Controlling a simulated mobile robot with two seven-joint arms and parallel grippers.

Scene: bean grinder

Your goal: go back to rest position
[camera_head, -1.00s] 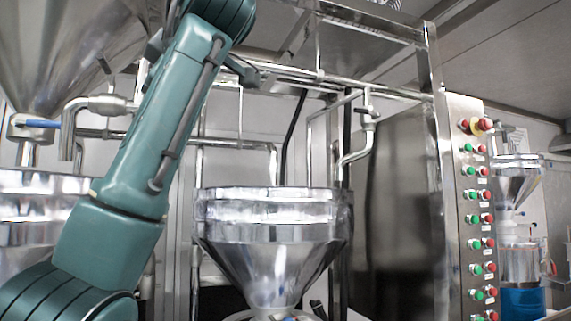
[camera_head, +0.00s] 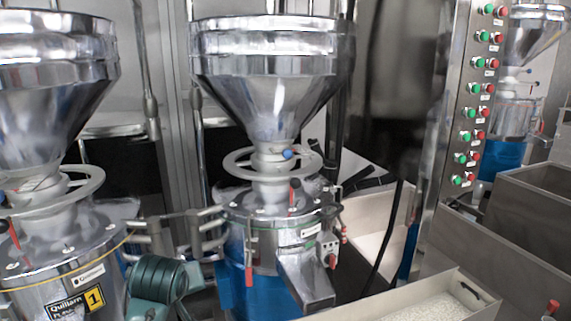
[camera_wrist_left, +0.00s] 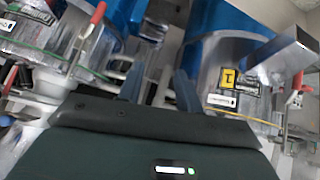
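In the left wrist view my left gripper (camera_wrist_left: 158,90) shows two dark fingers standing apart, with nothing held between them. A metal grinder with a yellow number 1 label (camera_wrist_left: 228,82) is beyond the fingers at the right, and another machine with a red handle (camera_wrist_left: 90,22) is at the upper left. In the head view only a teal link of my arm (camera_head: 157,282) shows at the bottom, near the grinder labelled 1 (camera_head: 92,275). My left gripper's fingers are not in the head view. My right gripper is in neither view.
A second grinder with a steel hopper (camera_head: 270,90) and outlet chute (camera_head: 306,280) stands in the middle. A button panel (camera_head: 465,110) rises at the right. A bin of pale granules (camera_head: 455,300) is at the lower right, with grey bins (camera_head: 530,210) beyond.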

